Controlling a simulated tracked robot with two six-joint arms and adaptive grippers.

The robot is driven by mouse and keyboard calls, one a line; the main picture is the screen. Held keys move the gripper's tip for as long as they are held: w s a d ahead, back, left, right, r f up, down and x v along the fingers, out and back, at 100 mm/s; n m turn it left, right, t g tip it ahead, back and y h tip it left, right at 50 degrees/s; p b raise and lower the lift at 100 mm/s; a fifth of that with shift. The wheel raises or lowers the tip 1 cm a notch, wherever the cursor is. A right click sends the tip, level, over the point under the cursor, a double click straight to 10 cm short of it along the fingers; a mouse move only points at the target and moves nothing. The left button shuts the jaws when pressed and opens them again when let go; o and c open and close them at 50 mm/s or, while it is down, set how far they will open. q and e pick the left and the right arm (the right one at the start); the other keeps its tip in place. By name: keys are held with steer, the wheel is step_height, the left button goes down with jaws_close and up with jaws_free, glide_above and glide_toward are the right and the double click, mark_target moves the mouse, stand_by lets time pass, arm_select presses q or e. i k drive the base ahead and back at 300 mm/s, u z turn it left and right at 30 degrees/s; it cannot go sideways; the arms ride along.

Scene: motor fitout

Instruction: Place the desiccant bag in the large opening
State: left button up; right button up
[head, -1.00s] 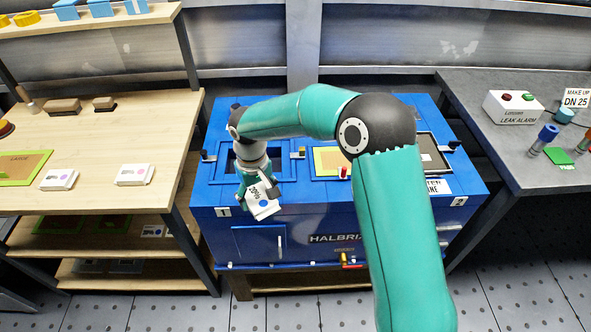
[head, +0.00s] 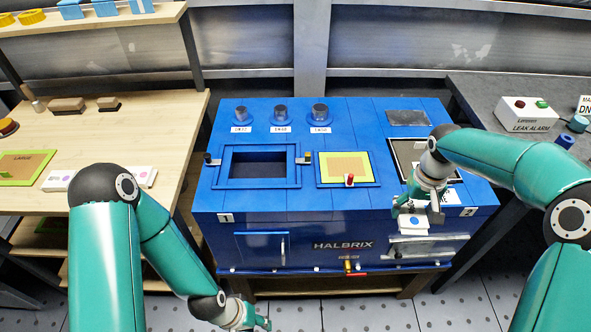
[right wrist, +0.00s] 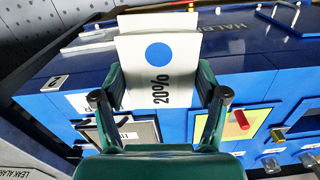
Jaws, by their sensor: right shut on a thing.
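The desiccant bag (head: 414,224) is a white packet with a blue dot and is held at the right front of the blue housing. In the right wrist view the bag (right wrist: 158,62) shows "20%" between the fingers. My right gripper (head: 420,207) is shut on it, in front of the framed panel at position 2. The large rectangular opening (head: 258,166) at the left of the housing top is dark and uncovered, with nothing visible inside. My left gripper (head: 254,319) is low, before the housing's front; its finger gap is unclear.
A yellow-green panel (head: 345,167) with a red knob lies between the opening and the dark framed panel (head: 408,152). Several round fittings (head: 280,112) stand behind the opening. A wooden bench (head: 150,110) is at left; a grey table (head: 480,95) with a leak alarm box is at right.

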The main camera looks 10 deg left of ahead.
mark_target(260, 175)
steer(key=z, duration=0.4)
steer(key=k, duration=0.45)
steer(key=u, duration=0.6)
steer(key=k, duration=0.8)
steer(key=u, duration=0.95)
steer(key=i, duration=1.6)
steer(key=z, duration=0.5)
steer(key=i, duration=0.55)
steer(key=u, duration=0.15)
